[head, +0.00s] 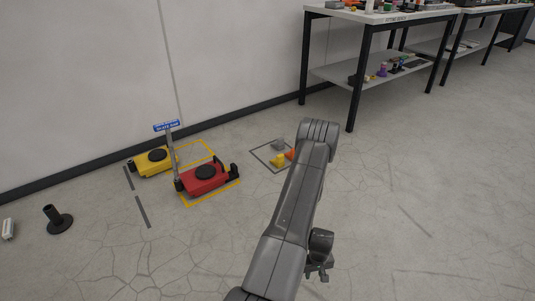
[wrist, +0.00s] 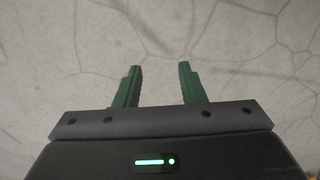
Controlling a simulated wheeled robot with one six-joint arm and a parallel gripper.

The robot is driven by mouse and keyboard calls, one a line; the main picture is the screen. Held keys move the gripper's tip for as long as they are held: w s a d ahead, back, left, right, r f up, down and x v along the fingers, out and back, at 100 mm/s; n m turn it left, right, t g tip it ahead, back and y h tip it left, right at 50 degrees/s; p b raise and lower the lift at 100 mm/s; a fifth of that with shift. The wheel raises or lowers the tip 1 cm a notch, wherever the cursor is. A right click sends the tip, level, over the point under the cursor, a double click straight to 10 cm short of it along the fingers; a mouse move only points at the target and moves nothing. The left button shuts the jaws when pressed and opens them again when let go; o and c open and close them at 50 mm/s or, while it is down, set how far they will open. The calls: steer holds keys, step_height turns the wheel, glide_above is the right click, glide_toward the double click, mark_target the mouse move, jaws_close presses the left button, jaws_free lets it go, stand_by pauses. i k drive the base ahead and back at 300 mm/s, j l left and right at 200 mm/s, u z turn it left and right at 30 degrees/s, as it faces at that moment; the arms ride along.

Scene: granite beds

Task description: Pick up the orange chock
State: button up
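The orange chock (head: 291,154) is a small block on the floor, just left of my arm in the head view. It stands in a dark-outlined square beside a yellow chock (head: 277,161) and a grey chock (head: 278,144). My arm partly covers the right side of that square. In the wrist view my gripper (wrist: 160,75) has two green fingers standing apart with nothing between them, over bare cracked floor. No chock shows in the wrist view.
A red wheeled unit (head: 206,179) and a yellow one (head: 153,162) stand left of the chocks, with a signpost (head: 172,150) between. A black stand (head: 57,220) is farther left. A workbench (head: 385,17) with a lower shelf stands behind right. Floor at the right is clear.

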mark_target(290, 155)
steer(key=i+l+u, duration=0.4)
steer(key=i+l, duration=0.15)
steer(key=i, duration=0.15)
steer(key=i+l+u, duration=0.45)
steer(key=i+l, duration=0.55)
steer(key=l, duration=0.15)
steer(key=i+l, duration=0.35)
steer(key=l, duration=0.15)
steer(key=i+l, duration=0.35)
steer(key=l, duration=0.15)
